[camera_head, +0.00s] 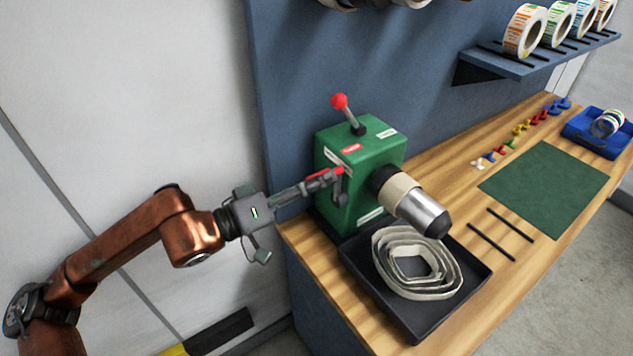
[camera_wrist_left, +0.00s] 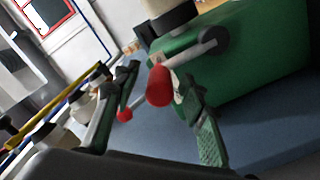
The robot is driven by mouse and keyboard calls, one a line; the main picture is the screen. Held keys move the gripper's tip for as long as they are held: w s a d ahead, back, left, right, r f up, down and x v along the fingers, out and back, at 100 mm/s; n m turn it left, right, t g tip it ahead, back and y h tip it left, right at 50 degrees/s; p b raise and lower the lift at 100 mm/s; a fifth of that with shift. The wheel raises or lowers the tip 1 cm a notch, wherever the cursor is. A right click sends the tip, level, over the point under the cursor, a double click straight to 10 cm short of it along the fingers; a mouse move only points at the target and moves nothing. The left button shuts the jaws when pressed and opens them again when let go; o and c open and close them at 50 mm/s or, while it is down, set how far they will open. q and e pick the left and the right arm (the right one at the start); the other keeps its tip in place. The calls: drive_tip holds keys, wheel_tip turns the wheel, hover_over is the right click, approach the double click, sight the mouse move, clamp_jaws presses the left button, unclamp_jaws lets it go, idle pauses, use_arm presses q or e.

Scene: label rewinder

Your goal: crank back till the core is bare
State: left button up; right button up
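The green rewinder (camera_head: 358,165) stands at the bench's left end. Its spindle points toward the front right. A cream band (camera_head: 397,189) is around the spindle beside a bare silver section (camera_head: 423,213) with a dark end. The crank's red knob (camera_wrist_left: 160,86) is between the fingers of my left gripper (camera_wrist_left: 160,78), which are apart with gaps visible beside the knob. In the head view my left gripper (camera_head: 325,180) reaches the crank at the machine's left side. A loose pale strip (camera_head: 383,262) lies coiled in the black tray (camera_head: 463,293) below the spindle. My right gripper is not in view.
A red-knobbed lever (camera_head: 340,102) stands on top of the machine. Two dark rods (camera_head: 491,241) and a green mat (camera_head: 545,187) lie to the right. Several colored small pieces (camera_head: 517,130) and a blue bin (camera_head: 590,145) are farther back. Label rolls (camera_head: 526,30) stand on a shelf.

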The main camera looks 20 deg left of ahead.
use_arm(q)
drive_tip(key=shift+a, duration=0.15)
drive_tip(key=shift+s+a+f, duration=0.1)
drive_tip(key=shift+s+a, duration=0.35)
drive_tip(key=shift+s, duration=0.05)
drive_tip(key=v, duration=1)
drive_tip(key=shift+s, duration=0.35)
idle(0.7)
